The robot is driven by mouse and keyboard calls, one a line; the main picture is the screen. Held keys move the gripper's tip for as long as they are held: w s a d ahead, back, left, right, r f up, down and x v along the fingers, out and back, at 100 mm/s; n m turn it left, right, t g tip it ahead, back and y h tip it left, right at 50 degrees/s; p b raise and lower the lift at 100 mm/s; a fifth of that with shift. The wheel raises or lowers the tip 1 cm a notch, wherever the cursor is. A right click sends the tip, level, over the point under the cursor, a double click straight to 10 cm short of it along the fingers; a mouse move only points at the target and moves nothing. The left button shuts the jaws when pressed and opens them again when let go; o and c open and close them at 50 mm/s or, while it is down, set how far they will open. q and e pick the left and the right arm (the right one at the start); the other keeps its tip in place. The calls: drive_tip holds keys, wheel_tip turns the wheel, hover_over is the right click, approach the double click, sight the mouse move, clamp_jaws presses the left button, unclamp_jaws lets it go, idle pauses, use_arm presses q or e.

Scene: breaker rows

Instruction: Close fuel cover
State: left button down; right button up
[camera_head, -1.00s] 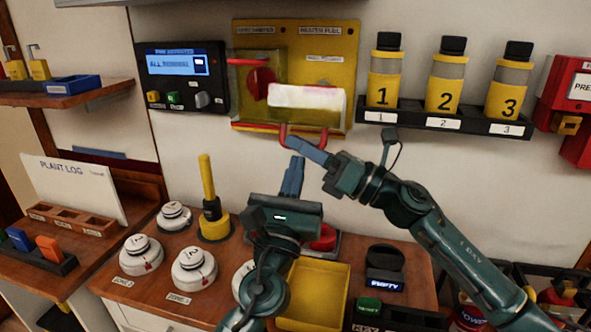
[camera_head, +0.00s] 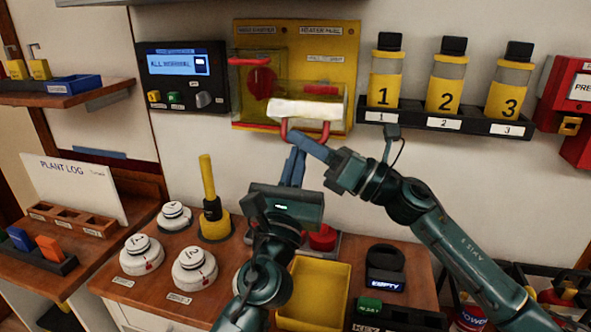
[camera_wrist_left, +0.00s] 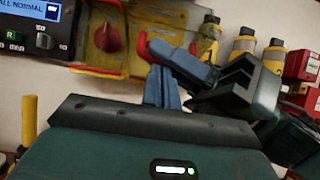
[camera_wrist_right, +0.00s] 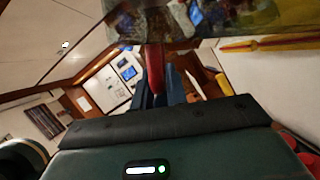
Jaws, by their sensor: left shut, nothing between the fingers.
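The fuel cover (camera_head: 307,93) is a clear box with a white strip on the right half of a yellow panel, under the HEATER FUEL label. It stands out from the panel at a tilt. Its red U-shaped handle (camera_head: 325,131) points down; it also shows in the right wrist view (camera_wrist_right: 155,60). My right gripper (camera_head: 308,147) is at the handle, whose red bar lies between the blue fingers (camera_wrist_right: 160,88); its lower part is hidden. My left gripper (camera_head: 294,166) is shut and empty just below, its fingers close to the right gripper's; they also show in the left wrist view (camera_wrist_left: 160,85).
A second clear cover with a red knob (camera_head: 261,82) is at the panel's left. A display box (camera_head: 181,75) hangs left, numbered bottles (camera_head: 445,80) stand on a shelf right. Below, the counter holds round detectors (camera_head: 194,268) and a yellow tray (camera_head: 313,295).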

use_arm(q)
drive_tip(key=shift+s+r, duration=0.1)
drive_tip(key=shift+r, duration=0.55)
use_arm(e)
drive_tip(key=o, duration=0.4)
drive_tip(key=shift+s+a+f, duration=0.1)
drive_tip(key=shift+f, duration=0.6)
